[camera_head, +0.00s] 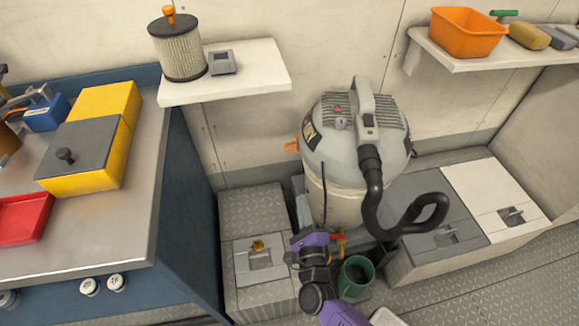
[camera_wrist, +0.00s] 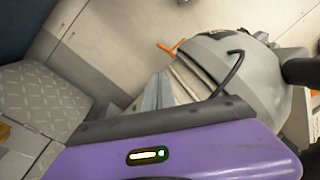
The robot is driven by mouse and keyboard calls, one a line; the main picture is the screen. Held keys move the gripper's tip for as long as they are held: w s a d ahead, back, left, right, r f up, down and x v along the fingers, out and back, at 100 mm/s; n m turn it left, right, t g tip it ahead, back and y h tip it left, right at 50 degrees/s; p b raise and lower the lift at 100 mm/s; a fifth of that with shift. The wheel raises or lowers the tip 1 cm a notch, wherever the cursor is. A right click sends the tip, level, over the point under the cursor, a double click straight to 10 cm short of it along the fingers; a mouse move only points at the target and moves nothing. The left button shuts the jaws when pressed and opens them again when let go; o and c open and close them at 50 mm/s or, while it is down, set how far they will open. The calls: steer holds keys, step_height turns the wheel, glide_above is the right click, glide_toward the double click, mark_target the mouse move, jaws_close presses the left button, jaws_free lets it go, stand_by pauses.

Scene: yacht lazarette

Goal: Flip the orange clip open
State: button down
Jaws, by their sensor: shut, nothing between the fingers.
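The orange clip (camera_head: 292,146) sticks out from the left side of the grey shop vacuum (camera_head: 335,195), just below its domed lid. In the wrist view the clip (camera_wrist: 169,49) is a thin orange bar beside the vacuum's rim, angled outward. My gripper (camera_head: 299,190) is below the clip in the head view, left of the vacuum's body. In the wrist view its grey fingers (camera_wrist: 158,88) are shut and empty and point toward the clip, with a visible gap between. Where the clip joins the vacuum is hard to make out.
The vacuum's black hose (camera_head: 372,195) curves down at right. A blue-sided counter (camera_head: 185,190) stands at left, below a white shelf (camera_head: 265,75). A green cup (camera_head: 356,275) is beside my arm. Wall space left of the clip is clear.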

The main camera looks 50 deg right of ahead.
steer(key=shift+w+d+f+m, duration=0.2)
steer(key=shift+w+d+m, duration=0.3)
steer(key=shift+m, duration=0.1)
steer(key=w+a+r+x, duration=0.1)
steer(key=x, duration=1.1)
steer(key=shift+w+r+p, duration=0.35)
